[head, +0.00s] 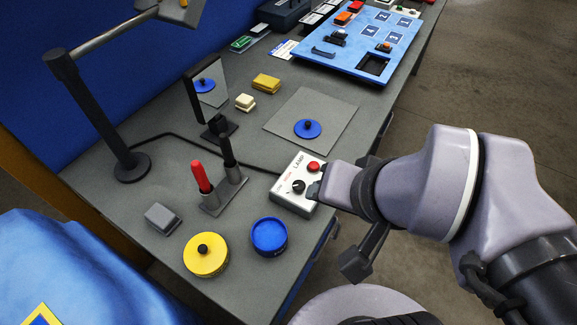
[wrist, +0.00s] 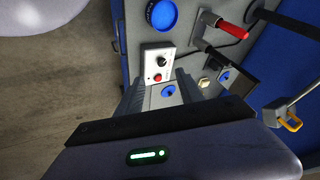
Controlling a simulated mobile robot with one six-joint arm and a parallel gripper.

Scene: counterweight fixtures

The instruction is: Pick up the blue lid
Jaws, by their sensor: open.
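The blue lid (head: 308,129), a flat disc with a black knob, lies on a thin grey square plate (head: 336,113) on the bench. It also shows in the wrist view (wrist: 169,91), between my fingers in the picture. My gripper (head: 336,226) is open and empty, beside the lamp box at the bench's front edge, apart from the lid. Its two fingers also show in the wrist view (wrist: 161,79). An open blue round pot (head: 269,236) stands nearer, left of my gripper.
The white lamp box (head: 296,184) with a black knob and red button stands between the blue pot and plate. An upright mirror (head: 207,84) reflects the blue lid. A red-handled lever fixture (head: 215,190), lamp stand (head: 130,165) and blue board (head: 350,45) occupy the bench.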

